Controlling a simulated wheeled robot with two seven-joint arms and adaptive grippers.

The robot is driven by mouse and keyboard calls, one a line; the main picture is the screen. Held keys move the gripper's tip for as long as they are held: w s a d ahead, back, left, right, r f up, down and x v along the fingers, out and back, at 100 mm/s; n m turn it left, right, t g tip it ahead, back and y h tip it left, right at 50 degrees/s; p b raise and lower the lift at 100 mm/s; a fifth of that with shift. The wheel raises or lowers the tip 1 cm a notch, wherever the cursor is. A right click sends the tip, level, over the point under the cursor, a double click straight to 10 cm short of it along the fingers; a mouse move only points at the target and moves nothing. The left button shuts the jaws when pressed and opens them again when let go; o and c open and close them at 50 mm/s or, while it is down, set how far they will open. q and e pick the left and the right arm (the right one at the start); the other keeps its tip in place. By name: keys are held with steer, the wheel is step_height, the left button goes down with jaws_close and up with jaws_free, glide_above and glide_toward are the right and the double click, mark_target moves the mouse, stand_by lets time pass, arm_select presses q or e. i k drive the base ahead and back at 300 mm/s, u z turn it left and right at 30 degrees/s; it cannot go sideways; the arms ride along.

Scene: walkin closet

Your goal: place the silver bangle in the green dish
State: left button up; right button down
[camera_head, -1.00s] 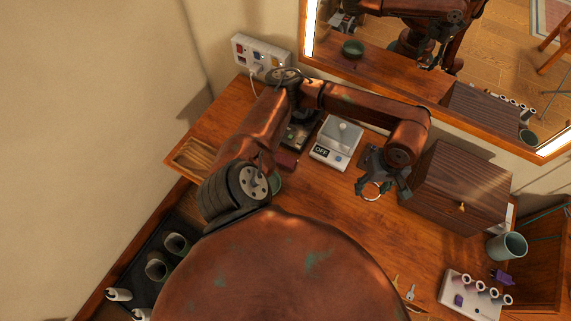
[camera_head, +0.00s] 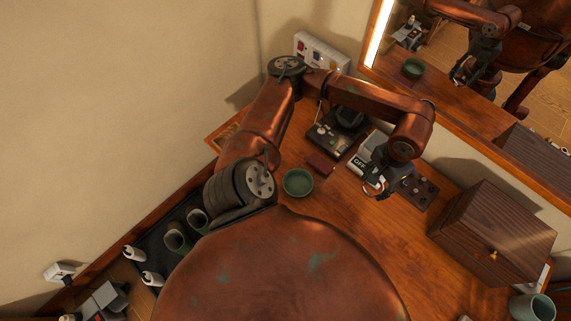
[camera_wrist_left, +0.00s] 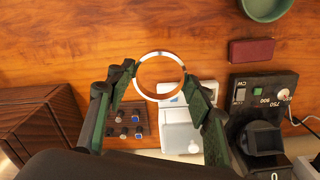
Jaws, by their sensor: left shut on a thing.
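The silver bangle (camera_head: 372,185) is a thin shiny ring held above the wooden table. My left gripper (camera_head: 378,188) is shut on it. In the left wrist view the bangle (camera_wrist_left: 160,97) sticks out beyond the fingertips of the gripper (camera_wrist_left: 160,78), its opening facing the camera. The green dish (camera_head: 298,182) is a small round bowl on the table, left of the gripper and apart from it. In the left wrist view only part of the dish (camera_wrist_left: 265,10) shows at the top edge. My right gripper is not in view.
A dark red case (camera_head: 320,164) lies between the dish and a black device (camera_head: 335,132). A small scale (camera_head: 362,158) and a knobbed panel (camera_head: 418,190) are close to the gripper. A wooden box (camera_head: 492,232) stands at right. Table in front of the gripper is clear.

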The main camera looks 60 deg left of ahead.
mark_target(298, 184)
steer(key=u, duration=0.8)
steer(key=k, duration=0.3)
steer(key=z, duration=0.05)
steer(key=i, duration=0.3)
steer(key=u, duration=0.05)
